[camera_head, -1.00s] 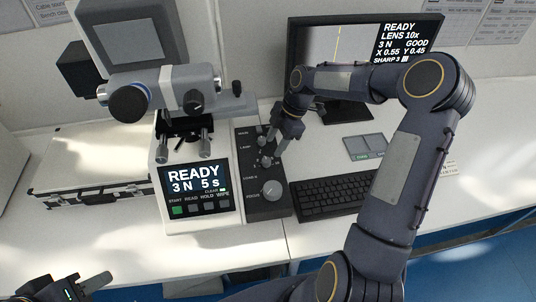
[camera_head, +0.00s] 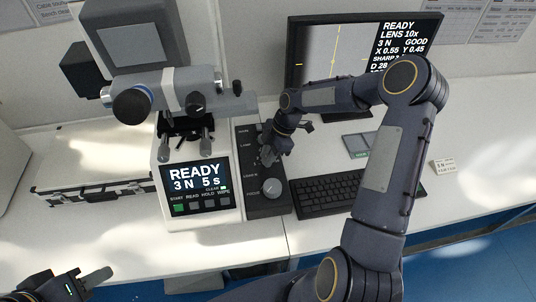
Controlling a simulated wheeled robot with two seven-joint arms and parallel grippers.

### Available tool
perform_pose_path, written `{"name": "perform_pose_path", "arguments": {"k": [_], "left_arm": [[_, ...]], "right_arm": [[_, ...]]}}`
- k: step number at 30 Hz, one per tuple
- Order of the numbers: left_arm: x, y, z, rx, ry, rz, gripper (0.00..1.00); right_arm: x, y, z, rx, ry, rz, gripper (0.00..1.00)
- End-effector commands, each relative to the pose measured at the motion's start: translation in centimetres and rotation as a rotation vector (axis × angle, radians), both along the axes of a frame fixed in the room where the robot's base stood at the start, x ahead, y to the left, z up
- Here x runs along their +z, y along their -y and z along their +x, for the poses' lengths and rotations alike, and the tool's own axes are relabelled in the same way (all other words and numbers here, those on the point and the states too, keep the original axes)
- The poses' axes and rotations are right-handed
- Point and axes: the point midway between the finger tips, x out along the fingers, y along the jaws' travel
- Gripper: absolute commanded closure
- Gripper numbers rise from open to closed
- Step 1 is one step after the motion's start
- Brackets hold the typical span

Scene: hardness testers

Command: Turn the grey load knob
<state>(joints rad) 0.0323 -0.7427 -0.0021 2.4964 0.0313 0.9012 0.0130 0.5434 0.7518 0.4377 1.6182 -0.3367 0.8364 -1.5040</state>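The hardness tester's dark control panel (camera_head: 278,208) stands right of its READY 3 N 5 s display (camera_head: 195,178). A large grey knob (camera_head: 271,188) is at the panel's lower part. A smaller grey knob (camera_head: 267,157) sits above it, partly covered by my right gripper (camera_head: 275,150). Labels on the panel include LAMP and LOAD N, but I cannot tell for sure which knob each names. My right gripper points down at the smaller knob; whether its fingers grip it is hidden. My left gripper (camera_head: 68,285) is open and empty at the lower left.
A keyboard (camera_head: 325,196) lies right of the panel, below the monitor (camera_head: 335,50). A silver case (camera_head: 95,165) stands left of the tester. My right arm spans the right side.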

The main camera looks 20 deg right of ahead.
Motion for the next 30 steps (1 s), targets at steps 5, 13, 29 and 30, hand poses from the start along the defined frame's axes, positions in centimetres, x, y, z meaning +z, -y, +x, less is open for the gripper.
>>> {"name": "perform_pose_path", "arguments": {"k": [5, 13, 29, 30], "left_arm": [[0.0, 0.0, 0.0, 0.000, 0.000, 0.000, 0.64], [-0.8, 0.0, 0.0, 0.000, 0.000, 0.000, 0.64], [-5.5, 0.0, 0.0, 0.000, 0.000, 0.000, 0.64], [-5.8, 0.0, 0.0, 0.000, 0.000, 0.000, 0.64]], "right_arm": [[0.0, 0.0, 0.0, 0.000, 0.000, 0.000, 0.97], [-0.1, 0.1, 0.0, -0.049, 0.001, -0.001, 0.97], [-0.3, -0.1, -0.2, -0.427, 0.004, -0.001, 0.97], [-0.3, -0.1, -0.2, -0.457, 0.005, -0.001, 0.97]]}}
